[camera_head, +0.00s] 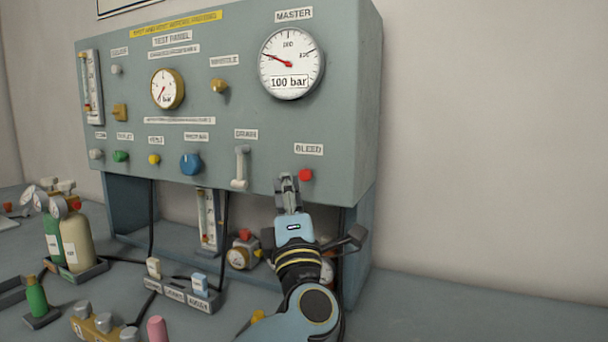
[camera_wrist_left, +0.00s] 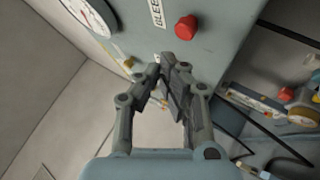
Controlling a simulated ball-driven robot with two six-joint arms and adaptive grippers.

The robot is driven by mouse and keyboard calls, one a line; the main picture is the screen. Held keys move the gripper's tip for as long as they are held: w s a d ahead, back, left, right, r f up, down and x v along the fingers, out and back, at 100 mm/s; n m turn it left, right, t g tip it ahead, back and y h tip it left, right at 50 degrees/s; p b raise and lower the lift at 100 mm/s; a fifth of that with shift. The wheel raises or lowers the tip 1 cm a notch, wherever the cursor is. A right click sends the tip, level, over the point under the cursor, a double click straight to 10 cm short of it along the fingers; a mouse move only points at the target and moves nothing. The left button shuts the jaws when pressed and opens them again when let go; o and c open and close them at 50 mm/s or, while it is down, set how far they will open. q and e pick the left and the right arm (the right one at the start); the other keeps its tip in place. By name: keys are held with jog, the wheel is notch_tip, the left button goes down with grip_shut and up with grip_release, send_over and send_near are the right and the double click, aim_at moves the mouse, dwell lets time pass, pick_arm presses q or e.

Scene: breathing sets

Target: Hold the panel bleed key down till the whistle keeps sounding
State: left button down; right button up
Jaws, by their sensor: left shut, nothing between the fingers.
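The red bleed key (camera_head: 305,175) sticks out of the lower right of the grey-green test panel (camera_head: 215,118), under the BLEED label (camera_head: 309,149). My left gripper (camera_head: 288,181) is shut and empty, its tips just left of the key in the head view. In the left wrist view the red key (camera_wrist_left: 186,27) stands out from the panel beyond the closed fingertips (camera_wrist_left: 168,68), with a visible gap. The key looks raised, not pressed. The brass whistle fitting (camera_head: 219,86) sits under its label on the panel. My right gripper is not in view.
The master gauge (camera_head: 291,63) is above the key. A white lever (camera_head: 241,167) and a blue knob (camera_head: 191,163) are to the left. Below stand a gauge regulator (camera_head: 240,258), a small tray (camera_head: 190,295) and cylinders (camera_head: 76,241). The bench at right (camera_head: 470,310) is clear.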

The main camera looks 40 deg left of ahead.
pick_arm(q)
jog(key=s, duration=0.1)
jog(key=s+d, duration=0.1)
jog(key=s, duration=0.1)
jog(key=shift+s+p, duration=0.25)
jog(key=shift+p, duration=0.05)
jog(key=shift+d, duration=0.1)
dwell(0.4)
